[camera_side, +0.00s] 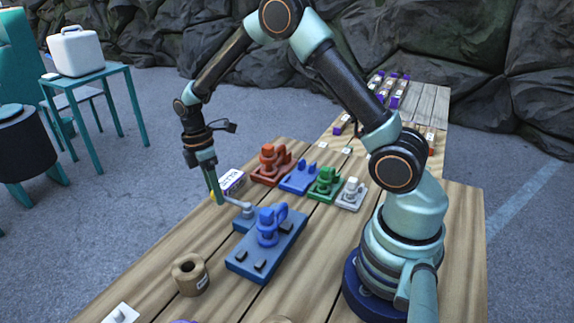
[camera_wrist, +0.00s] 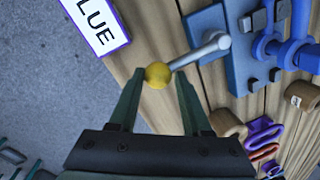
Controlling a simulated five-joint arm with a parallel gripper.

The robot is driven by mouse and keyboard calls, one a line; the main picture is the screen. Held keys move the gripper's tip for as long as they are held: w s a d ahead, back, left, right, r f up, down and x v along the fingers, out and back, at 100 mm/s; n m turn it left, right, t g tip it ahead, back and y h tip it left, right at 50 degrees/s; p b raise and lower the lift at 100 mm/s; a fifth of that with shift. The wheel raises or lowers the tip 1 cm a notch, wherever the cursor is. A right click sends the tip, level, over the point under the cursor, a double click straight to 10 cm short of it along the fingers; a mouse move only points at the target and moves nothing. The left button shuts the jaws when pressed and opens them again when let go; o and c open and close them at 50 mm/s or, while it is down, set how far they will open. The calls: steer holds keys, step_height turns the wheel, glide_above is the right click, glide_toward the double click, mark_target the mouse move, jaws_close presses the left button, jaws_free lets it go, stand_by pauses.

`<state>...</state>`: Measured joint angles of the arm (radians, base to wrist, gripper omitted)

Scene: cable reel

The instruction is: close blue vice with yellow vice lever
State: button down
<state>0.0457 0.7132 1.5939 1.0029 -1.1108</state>
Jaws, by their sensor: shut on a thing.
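The blue vice (camera_side: 268,226) stands on a blue base plate (camera_side: 246,262) on the wooden table; it also shows at the upper right of the wrist view (camera_wrist: 297,50). A grey lever arm (camera_side: 236,207) reaches from the plate's left side toward my gripper. In the wrist view the lever (camera_wrist: 205,50) ends in a yellow ball knob (camera_wrist: 158,75). My gripper (camera_side: 218,202) points down at the table's left edge, its fingers (camera_wrist: 160,78) on either side of the yellow knob, shut on it. How far apart the vice's jaws are cannot be told.
A label block reading BLUE (camera_wrist: 97,25) lies close to my gripper. Red (camera_side: 271,165), green (camera_side: 325,183) and white (camera_side: 351,193) fixtures stand behind the vice. A brown ring (camera_side: 189,275) stands in front of it. The table edge is close on the left.

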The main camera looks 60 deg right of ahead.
steer(key=shift+s+d, duration=0.1)
steer(key=shift+c, duration=1.9)
jaws_free()
steer(key=shift+r, duration=0.1)
step_height(320, 180, up, 12)
steer(key=w, duration=0.2)
